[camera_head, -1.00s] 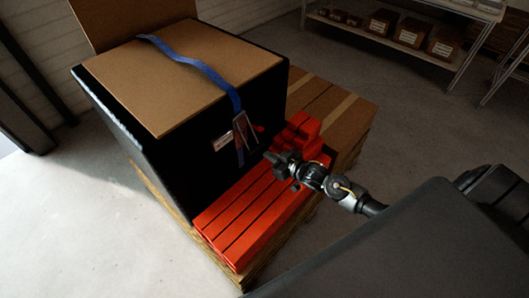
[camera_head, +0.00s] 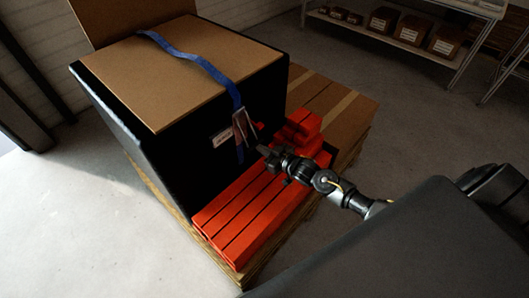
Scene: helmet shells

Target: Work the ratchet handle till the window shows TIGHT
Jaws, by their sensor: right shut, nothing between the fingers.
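A blue strap (camera_head: 200,62) runs over the cardboard top of a large black box and down its front side. A metallic ratchet with its handle (camera_head: 243,127) sits on the strap at that side. A small pale label or window (camera_head: 222,138) is left of the ratchet; its lettering is too small to read. My right gripper (camera_head: 262,148) is shut and empty, just right of and below the ratchet handle. I cannot tell whether it touches the handle. My left gripper is out of view.
The black box (camera_head: 180,165) stands on a wooden pallet (camera_head: 157,196) beside red slatted pieces (camera_head: 245,215) under my right arm. A cardboard box (camera_head: 350,108) lies behind them. Shelves with small boxes (camera_head: 411,26) stand at the back right. Floor at left is clear.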

